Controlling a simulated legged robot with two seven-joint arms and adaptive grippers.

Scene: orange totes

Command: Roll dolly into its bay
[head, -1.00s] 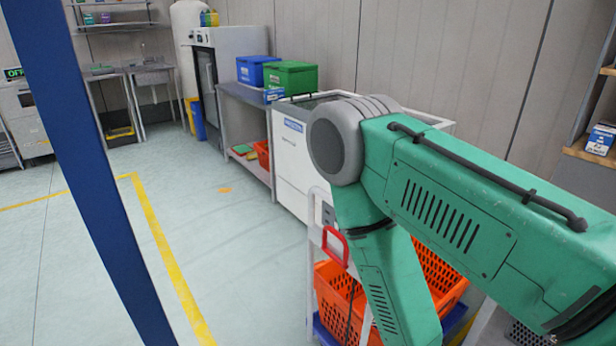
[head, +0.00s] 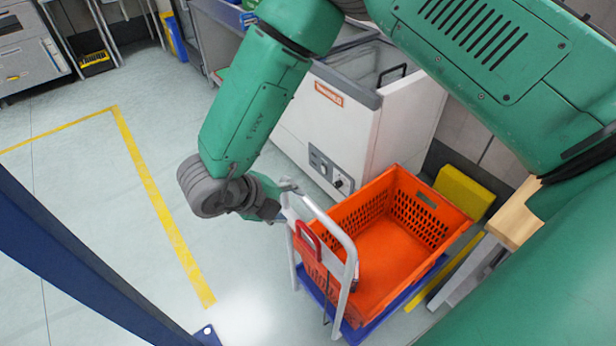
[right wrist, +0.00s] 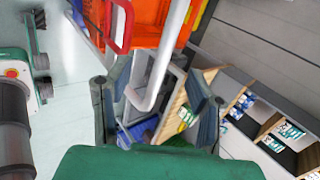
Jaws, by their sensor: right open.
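The dolly has a blue deck (head: 375,325) and a grey tubular handle (head: 347,245) with a red part on it. An orange tote (head: 385,245) sits on the deck, and looks empty. My right gripper (head: 272,207) is at the upper left corner of the handle. In the right wrist view my right gripper (right wrist: 155,103) is open, with the handle tube (right wrist: 165,60) between its fingers; I cannot tell whether they touch it. Yellow floor lines (head: 160,215) form a corner left of the dolly; I cannot tell whether they mark the bay. My left gripper is not in view.
A white chest freezer (head: 325,120) stands close behind the dolly. A yellow block (head: 463,192) and a wooden shelf (head: 515,215) are at its right. A dark blue bar (head: 80,265) crosses the lower left. The floor between dolly and yellow line is clear.

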